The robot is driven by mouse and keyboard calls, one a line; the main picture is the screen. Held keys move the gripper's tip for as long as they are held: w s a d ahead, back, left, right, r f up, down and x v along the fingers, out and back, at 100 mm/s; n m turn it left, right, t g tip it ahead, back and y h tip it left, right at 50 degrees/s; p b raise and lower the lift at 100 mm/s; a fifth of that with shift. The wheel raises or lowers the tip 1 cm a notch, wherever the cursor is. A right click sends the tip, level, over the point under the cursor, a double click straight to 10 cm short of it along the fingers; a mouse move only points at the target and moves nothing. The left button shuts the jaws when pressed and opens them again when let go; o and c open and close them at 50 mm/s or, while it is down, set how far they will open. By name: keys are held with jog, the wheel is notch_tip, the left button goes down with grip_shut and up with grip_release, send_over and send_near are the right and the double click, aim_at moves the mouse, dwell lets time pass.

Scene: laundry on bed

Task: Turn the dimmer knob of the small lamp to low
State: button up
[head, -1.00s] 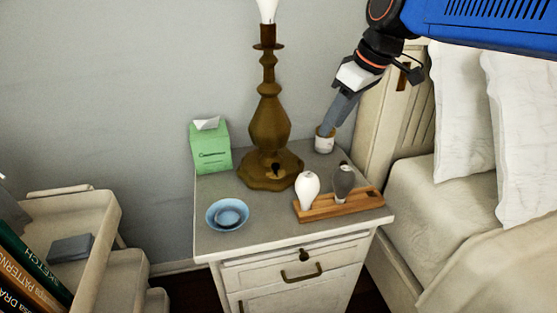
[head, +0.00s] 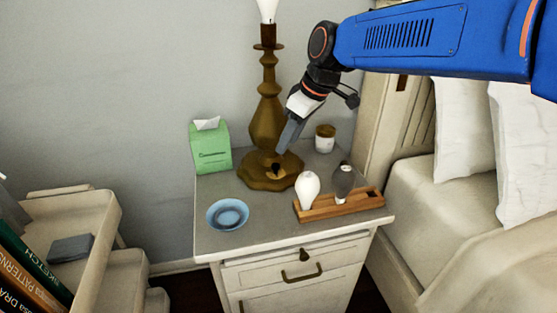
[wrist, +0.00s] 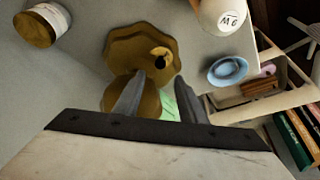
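The lamp (head: 267,112) is a brass-brown turned stand with a white bulb on top, on the nightstand. Its dark dimmer knob (head: 276,169) sits on the front of the wide base, and the knob also shows in the wrist view (wrist: 160,60). My gripper (head: 281,150) is just above the lamp base, pointing down toward the knob, and hides part of the lamp body. In the wrist view my gripper (wrist: 160,80) has its two fingers apart with nothing between them; the knob is beyond the fingertips. The knob's setting is too small to read.
The bed (head: 440,180) is at right.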

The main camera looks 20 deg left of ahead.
aim_at(276, 165)
jog(key=x, duration=0.8)
jog(key=shift+f, duration=0.25)
jog(key=shift+a, duration=0.1)
grip_shut()
